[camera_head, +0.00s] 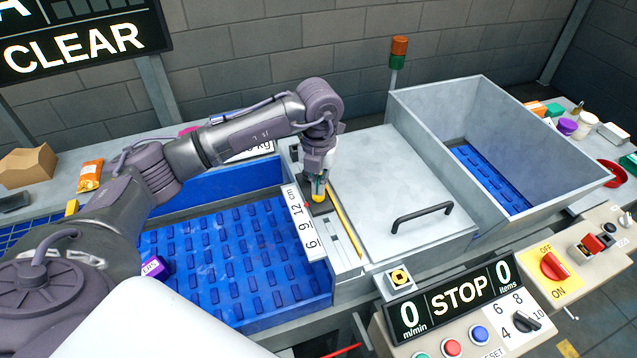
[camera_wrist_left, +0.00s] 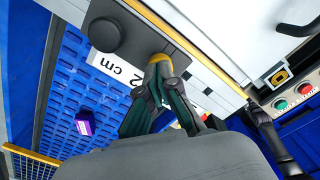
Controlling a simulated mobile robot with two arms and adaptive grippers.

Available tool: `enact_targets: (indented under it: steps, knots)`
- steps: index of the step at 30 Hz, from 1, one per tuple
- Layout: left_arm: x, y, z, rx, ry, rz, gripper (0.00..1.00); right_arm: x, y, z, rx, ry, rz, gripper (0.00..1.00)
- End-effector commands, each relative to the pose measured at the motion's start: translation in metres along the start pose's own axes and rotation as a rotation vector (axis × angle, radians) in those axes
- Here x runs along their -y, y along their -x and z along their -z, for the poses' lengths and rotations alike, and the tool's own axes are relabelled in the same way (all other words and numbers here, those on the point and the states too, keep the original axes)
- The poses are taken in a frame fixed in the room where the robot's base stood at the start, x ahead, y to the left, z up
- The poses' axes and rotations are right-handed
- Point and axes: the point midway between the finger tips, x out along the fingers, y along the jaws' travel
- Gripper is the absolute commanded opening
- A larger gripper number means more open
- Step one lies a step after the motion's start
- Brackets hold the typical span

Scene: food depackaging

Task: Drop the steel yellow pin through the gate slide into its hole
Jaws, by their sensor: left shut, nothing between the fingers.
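The yellow pin's rounded top (camera_head: 318,197) shows at the tips of my left gripper (camera_head: 320,186), over the dark plate of the gate slide (camera_head: 322,210). In the left wrist view the yellow top (camera_wrist_left: 158,60) is right at the fingertips of my left gripper (camera_wrist_left: 157,72). The fingers are shut with nothing gripped between them. Whether they touch the pin I cannot tell. The pin's shaft and its hole are hidden. A round dark knob (camera_wrist_left: 105,37) sits on the same dark plate (camera_wrist_left: 137,28).
A yellow-edged grey lid with a black handle (camera_head: 422,215) lies right of the slide. The blue studded belt (camera_head: 230,255) is at left, with a small purple item (camera_head: 154,268). A grey bin (camera_head: 480,150) stands at right. The button panel (camera_head: 455,305) is in front.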

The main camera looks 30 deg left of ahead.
Motion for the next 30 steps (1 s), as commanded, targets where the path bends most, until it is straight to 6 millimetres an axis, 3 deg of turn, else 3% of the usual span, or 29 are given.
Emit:
enact_targets:
  steps: [11, 26, 30]
  knots:
    - [0.0, -0.006, 0.002, -0.007, -0.001, -0.004, 0.0, 0.005, -0.003, 0.001, -0.002, -0.001, 0.006, 0.4]
    - [0.0, 0.029, 0.0, -0.002, -0.001, -0.002, 0.0, -0.004, 0.011, 0.001, -0.001, 0.0, -0.004, 0.4]
    - [0.0, 0.05, -0.001, 0.001, 0.0, 0.0, 0.0, -0.002, 0.011, 0.001, -0.001, 0.0, -0.002, 0.4]
